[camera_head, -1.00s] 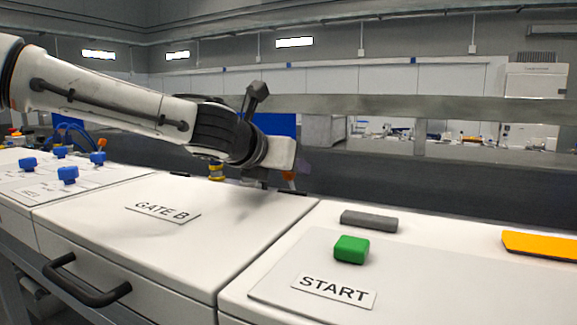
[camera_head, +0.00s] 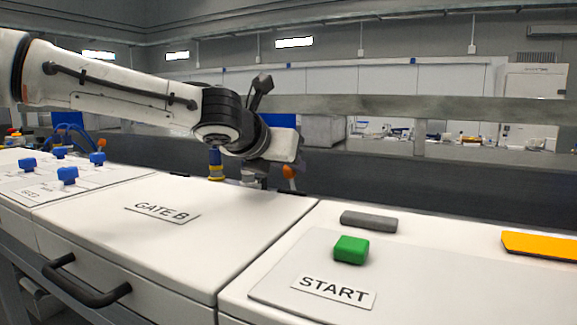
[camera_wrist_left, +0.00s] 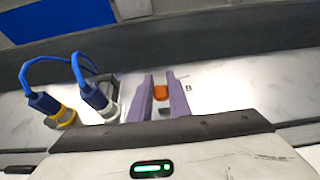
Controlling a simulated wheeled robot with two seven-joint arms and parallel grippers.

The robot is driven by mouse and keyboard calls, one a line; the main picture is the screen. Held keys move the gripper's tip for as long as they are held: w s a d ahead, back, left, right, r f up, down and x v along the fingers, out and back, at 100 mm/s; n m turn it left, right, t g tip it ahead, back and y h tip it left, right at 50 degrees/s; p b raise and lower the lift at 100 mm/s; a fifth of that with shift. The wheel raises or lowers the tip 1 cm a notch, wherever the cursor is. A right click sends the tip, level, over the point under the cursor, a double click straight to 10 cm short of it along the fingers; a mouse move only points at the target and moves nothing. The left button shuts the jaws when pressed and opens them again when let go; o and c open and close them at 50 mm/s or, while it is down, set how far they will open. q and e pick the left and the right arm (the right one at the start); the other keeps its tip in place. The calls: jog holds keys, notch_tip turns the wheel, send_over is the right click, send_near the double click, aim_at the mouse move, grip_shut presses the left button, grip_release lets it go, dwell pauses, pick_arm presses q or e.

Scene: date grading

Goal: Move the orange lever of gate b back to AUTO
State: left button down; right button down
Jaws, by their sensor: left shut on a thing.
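The orange lever (camera_head: 289,171) stands at the back edge of the GATE B panel (camera_head: 165,212). In the left wrist view its orange knob (camera_wrist_left: 160,92) sits between the two purple fingers of my left gripper (camera_wrist_left: 162,98), which is shut on it. A dark part shows just below the knob, and a letter B is marked to the right. In the head view my left gripper (camera_head: 256,181) is low over the rear of the panel, its fingertips largely hidden by the wrist. The AUTO marking is not readable in either view. My right gripper is not in view.
Blue knobs (camera_head: 68,175) are on the left panel. A green START button (camera_head: 351,249), a grey bar (camera_head: 368,221) and a yellow-orange piece (camera_head: 540,244) are at right. The GATE B top is clear.

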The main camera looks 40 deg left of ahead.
pick_arm(q)
jog(key=shift+w+a+r+g+h, duration=0.15)
jog(key=shift+w+a+g, duration=0.05)
jog(key=shift+w+g, duration=0.45)
jog(key=shift+w+a+r+g+h, duration=0.1)
jog(key=shift+w+a+g+h, duration=0.05)
jog(key=shift+w+g, duration=0.5)
jog(key=shift+w+a+g+h, duration=0.2)
jog(key=shift+w+g, duration=0.4)
jog(key=shift+g, duration=0.2)
jog(key=shift+w+a+g+h, duration=0.1)
jog(key=shift+w+g+h, duration=0.1)
jog(key=shift+w+g, duration=0.5)
jog(key=c, duration=1.6)
grip_release()
jog(key=shift+c, duration=0.2)
jog(key=v, duration=1)
jog(key=shift+r, duration=0.2)
jog(key=shift+c, duration=0.2)
